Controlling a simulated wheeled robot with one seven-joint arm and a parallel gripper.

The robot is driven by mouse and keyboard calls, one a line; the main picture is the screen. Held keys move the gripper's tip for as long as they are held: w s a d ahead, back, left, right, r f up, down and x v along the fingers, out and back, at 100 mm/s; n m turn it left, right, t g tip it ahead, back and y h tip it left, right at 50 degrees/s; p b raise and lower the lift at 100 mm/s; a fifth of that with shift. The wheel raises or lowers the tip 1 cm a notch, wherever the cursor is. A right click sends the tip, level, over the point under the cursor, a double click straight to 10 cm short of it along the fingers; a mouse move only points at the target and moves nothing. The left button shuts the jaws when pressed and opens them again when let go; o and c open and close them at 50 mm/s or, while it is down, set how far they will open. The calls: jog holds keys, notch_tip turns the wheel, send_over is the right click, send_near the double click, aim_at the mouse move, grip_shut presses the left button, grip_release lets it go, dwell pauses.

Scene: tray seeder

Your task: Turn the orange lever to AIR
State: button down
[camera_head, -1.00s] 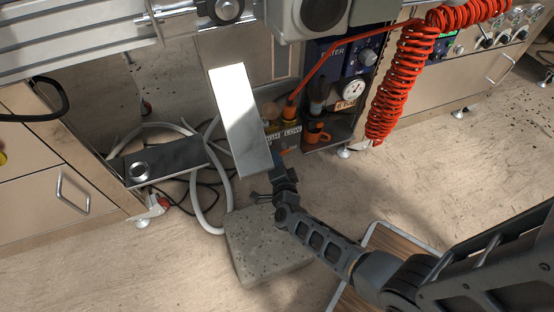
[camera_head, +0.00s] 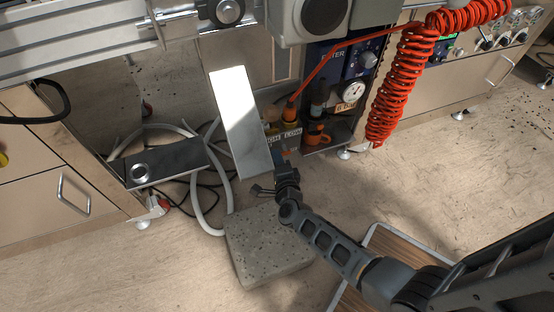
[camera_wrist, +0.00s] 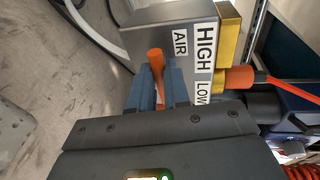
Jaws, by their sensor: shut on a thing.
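The orange lever (camera_wrist: 156,58) stands between my gripper's two blue-grey fingers in the wrist view. My gripper (camera_wrist: 158,88) is shut on it, and the lever's rounded end shows past the fingers. Behind is a grey box (camera_wrist: 150,34) with an AIR label (camera_wrist: 180,42) just right of the lever. HIGH (camera_wrist: 204,48) and LOW (camera_wrist: 203,88) labels are farther right. In the head view my gripper (camera_head: 287,168) is low beside the bright metal plate, and a bit of orange shows at its tip. The lever's base is hidden by the fingers.
A tilted bright plate (camera_head: 240,125) stands just left of my gripper. A stone-like block (camera_head: 265,248) lies on the floor below my wrist. Grey hoses (camera_head: 200,205) run at the left. A red coiled hose (camera_head: 392,90) hangs at the right, and an orange cup (camera_head: 317,137) sits on a shelf.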

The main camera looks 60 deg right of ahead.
jog(key=c, duration=1.1)
grip_release()
jog(key=p+v, duration=0.2)
jog(key=v, duration=0.6)
